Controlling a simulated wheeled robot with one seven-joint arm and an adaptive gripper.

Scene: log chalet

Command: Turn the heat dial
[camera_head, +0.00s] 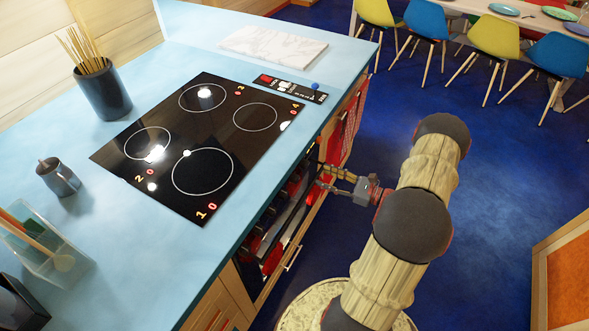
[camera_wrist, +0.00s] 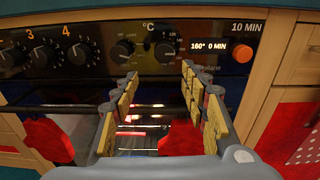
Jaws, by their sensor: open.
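The oven's control panel (camera_wrist: 205,32) fills the top of the wrist view. Two black dials (camera_wrist: 122,50) (camera_wrist: 167,48) flank the "°C" mark. I cannot tell for certain which one is the heat dial. My gripper (camera_wrist: 160,78) is open and empty, its yellowish finger pads spread below and in front of these dials. The fingertips partly overlap the area under them; contact is not visible. In the head view my gripper (camera_head: 328,178) is beside the oven front (camera_head: 292,205), below the counter edge. The dials are not clear there.
More dials (camera_wrist: 78,54) marked 3 and 4 are at the left. An orange button (camera_wrist: 243,55) is right of the display (camera_wrist: 222,47). An oven handle bar (camera_wrist: 50,108) and red mitt-like shapes (camera_wrist: 48,138) lie below. The blue floor (camera_head: 480,170) is open at right.

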